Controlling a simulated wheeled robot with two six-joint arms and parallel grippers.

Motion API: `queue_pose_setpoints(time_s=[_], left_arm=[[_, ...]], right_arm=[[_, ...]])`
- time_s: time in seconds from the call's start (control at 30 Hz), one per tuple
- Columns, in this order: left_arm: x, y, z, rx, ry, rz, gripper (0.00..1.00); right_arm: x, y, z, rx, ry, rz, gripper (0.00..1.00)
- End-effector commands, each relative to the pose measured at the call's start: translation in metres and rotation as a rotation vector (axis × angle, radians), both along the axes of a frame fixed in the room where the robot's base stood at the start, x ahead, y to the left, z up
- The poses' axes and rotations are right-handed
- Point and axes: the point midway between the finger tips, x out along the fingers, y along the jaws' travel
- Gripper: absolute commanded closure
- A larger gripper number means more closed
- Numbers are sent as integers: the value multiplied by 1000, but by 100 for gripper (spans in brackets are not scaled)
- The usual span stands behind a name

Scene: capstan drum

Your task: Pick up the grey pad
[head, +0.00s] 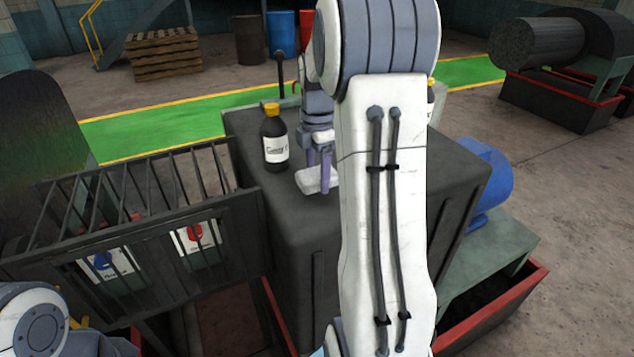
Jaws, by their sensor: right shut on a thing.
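The grey pad (307,181) is a pale, small block at the top of the dark machine housing (310,222). My right gripper (322,186) points down with its fingers shut on the pad. Part of the pad shows left of the fingers; my right arm hides what lies to the right. I cannot tell whether the pad touches the housing top. Of my left arm only a part shows at the bottom left, and its gripper is out of view.
A dark bottle with a yellow cap (275,138) stands on the housing just left of the gripper. A second yellow cap shows partly behind my arm. A barred guard (130,225) adjoins the housing at the left. A blue motor (490,184) is at the right.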

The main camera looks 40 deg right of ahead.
Motion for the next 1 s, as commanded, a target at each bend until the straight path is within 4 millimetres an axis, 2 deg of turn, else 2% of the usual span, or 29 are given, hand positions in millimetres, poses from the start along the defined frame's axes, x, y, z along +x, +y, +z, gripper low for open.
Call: queue_pose_setpoints(time_s=[0.1, 0.5, 0.7, 1.0], left_arm=[[0, 0, -13, 0, 0, 2, 100], [0, 0, -36, 0, 1, 6, 100], [0, 0, -39, 0, 1, 7, 100], [0, 0, -39, 0, 1, 7, 100]], right_arm=[[1, -1, 21, -5, -8, 0, 78], [-56, -70, 71, -3, -2, -6, 78], [-70, -87, 86, -1, -1, -3, 78], [-74, -91, 90, 0, 1, 0, 78]])
